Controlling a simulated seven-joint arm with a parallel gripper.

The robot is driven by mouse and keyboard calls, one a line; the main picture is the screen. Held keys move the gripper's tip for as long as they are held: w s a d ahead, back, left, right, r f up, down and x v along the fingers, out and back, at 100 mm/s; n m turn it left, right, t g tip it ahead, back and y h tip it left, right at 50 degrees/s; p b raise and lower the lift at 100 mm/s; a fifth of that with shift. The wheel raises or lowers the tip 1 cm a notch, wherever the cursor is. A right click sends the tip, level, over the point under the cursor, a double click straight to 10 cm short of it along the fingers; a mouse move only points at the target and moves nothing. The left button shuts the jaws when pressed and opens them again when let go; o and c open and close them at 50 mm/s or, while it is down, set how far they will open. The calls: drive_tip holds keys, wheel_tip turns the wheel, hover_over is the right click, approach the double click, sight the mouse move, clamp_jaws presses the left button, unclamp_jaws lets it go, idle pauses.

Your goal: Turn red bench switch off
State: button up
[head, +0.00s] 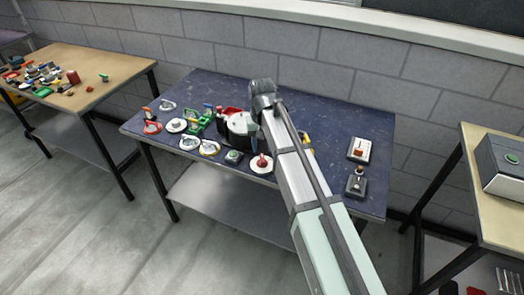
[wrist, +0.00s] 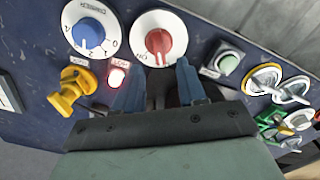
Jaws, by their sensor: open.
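The red bench switch is a red rotary knob (wrist: 158,40) on a round white dial with an upside-down ON label at its lower edge, in the wrist view. It also shows in the head view (head: 262,162) at the bench's front edge, beside my arm. My gripper (wrist: 159,84) is open and empty. Its two blue-grey fingers are apart, just below the dial in the wrist picture; I cannot tell their height above the bench. In the head view the fingertips are hidden.
A blue dimmer dial (wrist: 88,32), a lit red button (wrist: 117,77) and a yellow knob (wrist: 70,90) are on one side. A green button (wrist: 228,62) is on the other. The head view shows two boxed switches at the bench's right, one being a red-topped switch (head: 359,150).

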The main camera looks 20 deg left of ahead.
sight(262, 156)
wheel_tip(262, 156, up, 10)
drive_tip(key=shift+f, duration=0.25)
idle(0.6)
